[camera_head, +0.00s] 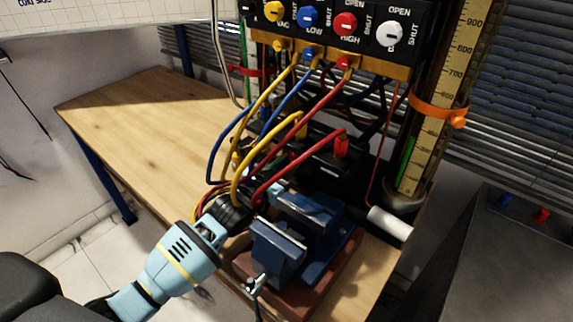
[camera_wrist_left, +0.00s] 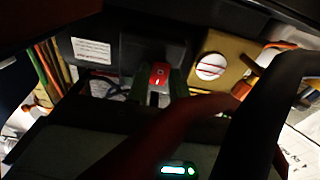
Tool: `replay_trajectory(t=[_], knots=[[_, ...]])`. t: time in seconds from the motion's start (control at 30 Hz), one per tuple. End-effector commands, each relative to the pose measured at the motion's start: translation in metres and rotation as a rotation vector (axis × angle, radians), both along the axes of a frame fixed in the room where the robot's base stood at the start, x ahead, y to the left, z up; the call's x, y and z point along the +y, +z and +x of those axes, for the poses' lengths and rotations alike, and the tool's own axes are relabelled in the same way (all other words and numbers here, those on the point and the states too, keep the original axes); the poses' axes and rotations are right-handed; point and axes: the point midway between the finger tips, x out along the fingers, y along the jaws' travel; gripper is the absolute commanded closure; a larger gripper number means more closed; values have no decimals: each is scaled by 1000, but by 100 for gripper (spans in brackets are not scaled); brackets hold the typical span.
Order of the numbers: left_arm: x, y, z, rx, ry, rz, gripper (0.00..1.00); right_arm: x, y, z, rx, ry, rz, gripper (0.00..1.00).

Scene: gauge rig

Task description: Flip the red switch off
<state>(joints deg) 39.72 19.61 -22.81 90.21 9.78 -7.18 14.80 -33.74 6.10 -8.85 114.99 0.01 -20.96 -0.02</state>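The red switch (camera_wrist_left: 160,75) shows in the left wrist view as a small red block with a white mark, in front of a dark box. My left gripper (camera_wrist_left: 161,86) has a dark green finger on each side of it. I cannot tell whether the fingers touch it. In the head view my left gripper (camera_head: 262,193) reaches from the lower left in among the hoses, left of the blue vise (camera_head: 282,242). Its fingertips are hard to make out there, and I cannot pick out the red switch. My right gripper is not in view.
Yellow, blue and red hoses (camera_head: 310,105) hang from a black panel (camera_head: 330,15) of coloured knobs and cross near my left gripper. The wooden bench (camera_head: 150,110) is clear at the left.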

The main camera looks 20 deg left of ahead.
Motion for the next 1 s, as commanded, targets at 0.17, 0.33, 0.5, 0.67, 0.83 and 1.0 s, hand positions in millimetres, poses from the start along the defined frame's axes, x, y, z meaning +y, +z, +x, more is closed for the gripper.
replay_trajectory(t=[0.17, 0.33, 0.5, 0.67, 0.83, 1.0], knots=[[0, -1, 0, 2, 0, 1, 58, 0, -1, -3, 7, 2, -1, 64], [0, 0, 0, 1, 0, 0, 58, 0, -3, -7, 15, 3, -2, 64], [2, -1, -5, 2, 0, 1, 58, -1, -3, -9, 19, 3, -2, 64], [8, -2, -23, 2, 0, 1, 58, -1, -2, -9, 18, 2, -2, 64], [17, -3, -48, 2, 0, 1, 58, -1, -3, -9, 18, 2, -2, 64], [24, -4, -66, 3, 0, 1, 58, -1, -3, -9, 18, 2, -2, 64]])
